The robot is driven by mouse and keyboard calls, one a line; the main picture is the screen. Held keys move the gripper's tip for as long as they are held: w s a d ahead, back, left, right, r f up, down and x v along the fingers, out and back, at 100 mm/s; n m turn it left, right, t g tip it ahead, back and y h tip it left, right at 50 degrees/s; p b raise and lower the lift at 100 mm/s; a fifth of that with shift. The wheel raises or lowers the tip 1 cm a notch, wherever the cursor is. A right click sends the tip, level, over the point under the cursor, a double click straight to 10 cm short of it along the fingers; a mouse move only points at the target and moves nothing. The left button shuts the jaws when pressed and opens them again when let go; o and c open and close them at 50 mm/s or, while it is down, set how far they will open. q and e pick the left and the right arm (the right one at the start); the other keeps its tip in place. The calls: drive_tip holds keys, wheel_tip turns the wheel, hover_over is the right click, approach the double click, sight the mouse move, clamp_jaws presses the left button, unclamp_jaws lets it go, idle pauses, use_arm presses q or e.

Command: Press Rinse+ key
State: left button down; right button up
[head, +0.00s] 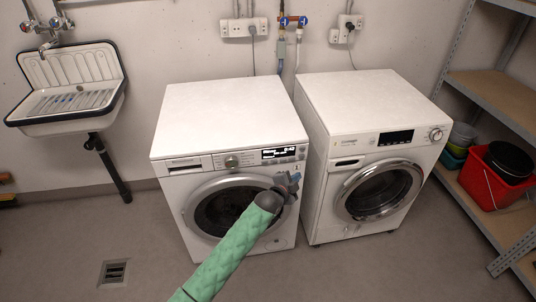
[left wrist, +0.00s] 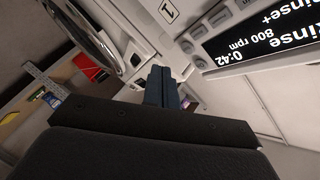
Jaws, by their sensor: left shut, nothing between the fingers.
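The left washing machine (head: 225,122) is white, with a dial (head: 232,161) and a lit display (head: 280,153) at the right of its panel. In the left wrist view the display (left wrist: 262,36) reads "Rinse+", "Rinse", "800 rpm" and "0:42". Grey keys (left wrist: 202,63) line its edge; their own labels are not readable. My left gripper (head: 293,178) is shut and empty, just below the right end of the panel, in front of the machine. Its closed fingers (left wrist: 162,87) point toward the machine front, apart from the keys in the picture. My right gripper is not in view.
A second white machine (head: 345,105) stands close on the right, its round door shut. A sink (head: 68,85) hangs at the left. Shelves with a red bucket (head: 492,178) stand at the right. Floor in front is clear, with a drain (head: 115,271).

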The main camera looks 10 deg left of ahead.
use_arm(q)
drive_tip(key=shift+s, duration=0.15)
drive_tip(key=shift+s+d+p, duration=0.2)
drive_tip(key=shift+s+p, duration=0.15)
drive_tip(key=shift+p, duration=0.05)
drive_tip(key=shift+s+d+p, duration=0.2)
drive_tip(key=shift+s+p, duration=0.15)
drive_tip(key=shift+s, duration=0.3)
drive_tip(key=shift+s+d+p, duration=0.2)
drive_tip(key=shift+s+p, duration=0.1)
drive_tip(key=shift+s, duration=0.3)
idle(0.6)
drive_tip(key=s+d+p, duration=0.2)
drive_tip(key=s+p, duration=0.1)
drive_tip(key=s, duration=0.5)
drive_tip(key=shift+d, duration=0.25)
idle(3.6)
idle(0.8)
